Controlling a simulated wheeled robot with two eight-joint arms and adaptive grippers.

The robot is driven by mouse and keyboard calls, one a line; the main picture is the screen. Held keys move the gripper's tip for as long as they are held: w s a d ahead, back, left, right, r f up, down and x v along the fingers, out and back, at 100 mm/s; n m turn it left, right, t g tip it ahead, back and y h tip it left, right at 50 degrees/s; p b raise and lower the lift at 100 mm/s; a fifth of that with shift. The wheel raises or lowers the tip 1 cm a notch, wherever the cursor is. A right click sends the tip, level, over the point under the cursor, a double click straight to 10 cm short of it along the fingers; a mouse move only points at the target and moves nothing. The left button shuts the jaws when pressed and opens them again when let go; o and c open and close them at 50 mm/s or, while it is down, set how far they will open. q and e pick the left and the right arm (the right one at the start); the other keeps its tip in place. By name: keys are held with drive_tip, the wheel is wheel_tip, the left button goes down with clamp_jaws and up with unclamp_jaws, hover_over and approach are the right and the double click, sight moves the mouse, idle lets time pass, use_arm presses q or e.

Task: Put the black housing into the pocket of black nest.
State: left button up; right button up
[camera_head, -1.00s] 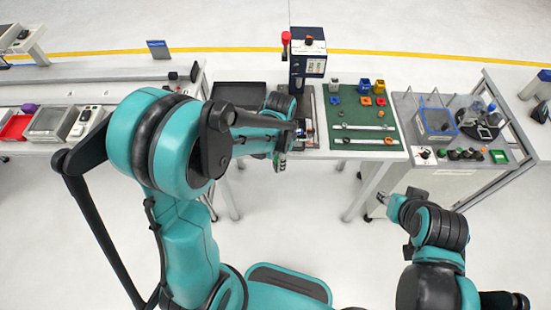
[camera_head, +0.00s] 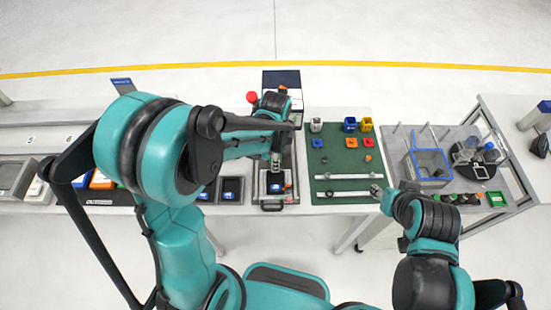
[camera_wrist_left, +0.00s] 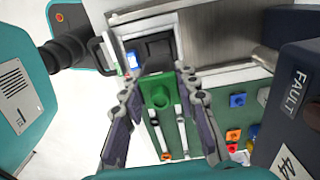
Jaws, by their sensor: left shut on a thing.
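My left gripper (camera_head: 276,162) is over the front fixture on the table. In the left wrist view its fingers (camera_wrist_left: 158,88) close on a bright green block (camera_wrist_left: 160,94) with a dark round spot. A black part (camera_wrist_left: 157,60) shows just beyond the block; I cannot tell whether the two are joined. The black nest appears to be the dark insert (camera_wrist_left: 151,47) in the pale-rimmed fixture, partly hidden. That fixture (camera_head: 273,202) lies below the gripper in the head view. I cannot make out a separate black housing. My right gripper (camera_head: 376,191) is near the mat's front right; its jaws are too small to read.
A dark press (camera_head: 282,80) with a red knob stands behind the fixture. A green mat (camera_head: 335,157) with coloured parts and metal rails lies to the right. Farther right is a blue-rimmed bin (camera_head: 428,165). Dark trays (camera_head: 231,190) lie left of the fixture.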

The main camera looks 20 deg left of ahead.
use_arm(q)
drive_tip(key=shift+f+b, duration=1.95)
drive_tip(key=shift+f, duration=0.75)
drive_tip(key=shift+f+b, duration=0.75)
drive_tip(key=shift+f+b, duration=0.45)
drive_tip(key=shift+f, duration=0.05)
drive_tip(key=o, duration=1.2)
wheel_tip(320, 180, up, 12)
drive_tip(key=shift+r, duration=0.1)
